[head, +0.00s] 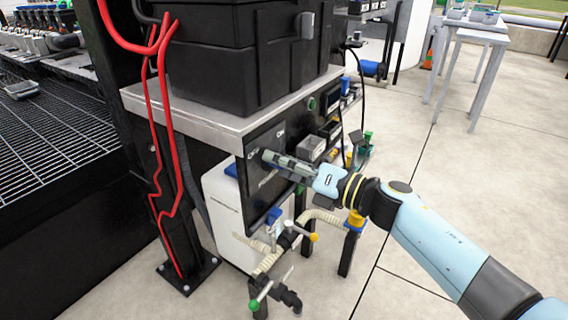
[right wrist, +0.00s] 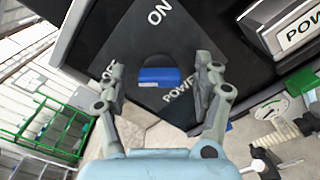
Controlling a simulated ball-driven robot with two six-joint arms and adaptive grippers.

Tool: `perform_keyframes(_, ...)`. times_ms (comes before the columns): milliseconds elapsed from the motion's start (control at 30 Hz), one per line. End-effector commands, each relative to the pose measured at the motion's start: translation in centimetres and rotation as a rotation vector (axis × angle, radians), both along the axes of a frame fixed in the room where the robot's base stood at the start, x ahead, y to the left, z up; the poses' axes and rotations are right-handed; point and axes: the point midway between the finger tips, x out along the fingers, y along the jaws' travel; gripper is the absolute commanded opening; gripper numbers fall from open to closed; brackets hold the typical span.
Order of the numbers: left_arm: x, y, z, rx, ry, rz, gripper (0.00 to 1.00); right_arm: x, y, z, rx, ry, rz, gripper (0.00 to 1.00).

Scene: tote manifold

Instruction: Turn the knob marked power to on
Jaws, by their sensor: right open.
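A dark panel (head: 277,135) under the steel shelf carries the labels ON and OFF. In the right wrist view the panel (right wrist: 150,40) shows ON at the top, OFF at the left and POWER at the lower right. Among these labels is the power knob (right wrist: 158,78), with a blue bar lying about level in the picture and a dark rounded part above it. My right gripper (head: 272,160) points at the panel and hides the knob in the head view. In the wrist view its open fingers (right wrist: 160,82) stand either side of the knob, with visible gaps. My left gripper is not seen.
A black tote (head: 235,55) stands on the steel shelf (head: 215,122) above the panel. Red cables (head: 165,110) run down the post at left. A white container (head: 225,210) and pipes with valves (head: 285,245) are below. Open floor (head: 465,170) lies to the right.

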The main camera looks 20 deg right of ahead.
Motion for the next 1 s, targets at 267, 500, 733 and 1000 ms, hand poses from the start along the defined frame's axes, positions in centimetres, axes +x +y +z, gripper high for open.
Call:
perform_keyframes(267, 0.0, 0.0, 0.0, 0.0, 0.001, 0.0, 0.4, 0.0, 0.0, 0.0, 0.0, 0.0, 0.0, 0.42)
perform_keyframes(500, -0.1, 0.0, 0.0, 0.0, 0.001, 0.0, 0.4, 0.0, 0.0, 0.0, 0.0, 0.0, 0.0, 0.12)
perform_keyframes(733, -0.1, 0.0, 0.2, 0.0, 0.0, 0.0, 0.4, 0.0, 0.0, 0.0, 0.015, 0.013, -0.001, 0.11)
perform_keyframes(1000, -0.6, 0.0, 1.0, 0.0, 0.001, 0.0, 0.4, 0.0, -0.1, 0.1, 0.115, 0.091, -0.001, 0.11)
